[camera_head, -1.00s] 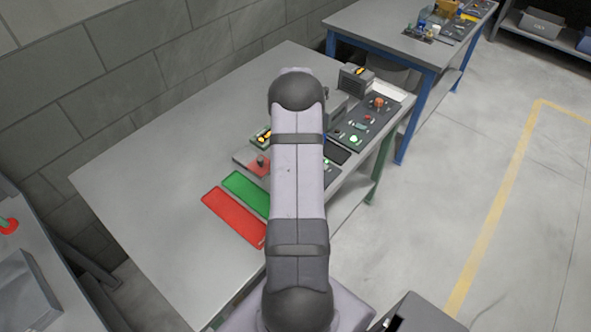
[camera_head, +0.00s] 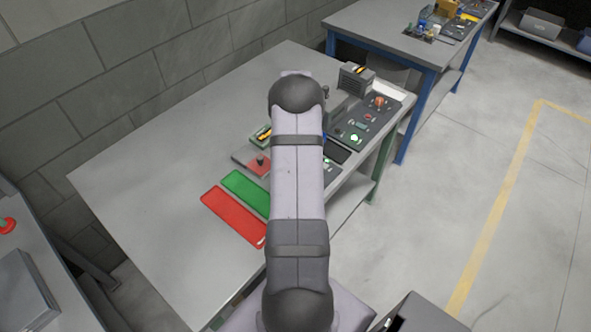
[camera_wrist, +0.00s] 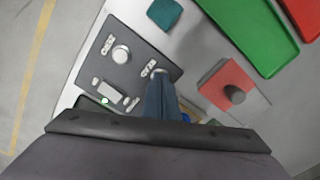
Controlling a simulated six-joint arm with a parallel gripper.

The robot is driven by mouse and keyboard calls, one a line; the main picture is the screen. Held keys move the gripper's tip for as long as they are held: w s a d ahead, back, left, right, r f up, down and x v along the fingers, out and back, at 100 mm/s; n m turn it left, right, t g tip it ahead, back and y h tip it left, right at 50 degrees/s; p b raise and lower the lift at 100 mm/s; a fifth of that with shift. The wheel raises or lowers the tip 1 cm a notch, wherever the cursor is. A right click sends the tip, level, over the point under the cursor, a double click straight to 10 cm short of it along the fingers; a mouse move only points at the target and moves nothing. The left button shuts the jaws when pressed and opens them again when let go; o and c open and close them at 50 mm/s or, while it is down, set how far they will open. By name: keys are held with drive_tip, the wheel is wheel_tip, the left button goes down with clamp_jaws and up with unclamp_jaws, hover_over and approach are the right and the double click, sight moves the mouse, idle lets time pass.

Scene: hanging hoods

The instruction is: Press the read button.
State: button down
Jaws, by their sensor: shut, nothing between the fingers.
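No button label is readable, so I cannot tell which control is the read button. In the wrist view a dark panel (camera_wrist: 147,60) carries a round pale knob (camera_wrist: 121,54), small pale fittings, a grey rectangular piece (camera_wrist: 108,88) and a small green-lit spot (camera_wrist: 105,100). My gripper (camera_wrist: 160,75) is shut and empty, its tips over or beside the panel's edge near a small pale fitting; contact is unclear. In the head view my arm hides the gripper. There, a dark control panel (camera_head: 388,116) shows a red-orange button (camera_head: 379,101) and a green-lit button (camera_head: 354,137).
A red block with a dark knob (camera_wrist: 235,95) sits beside the gripper. Green (camera_head: 245,191) and red (camera_head: 232,216) flat trays lie on the grey table (camera_head: 150,190). A grey box (camera_head: 355,78) stands behind the panel. The table's left part is clear.

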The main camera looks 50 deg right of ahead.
wheel_tip(320, 180, up, 7)
drive_tip(key=p, duration=0.5)
idle(0.4)
drive_tip(key=c, duration=0.6)
unclamp_jaws()
drive_tip(key=shift+o, duration=0.2)
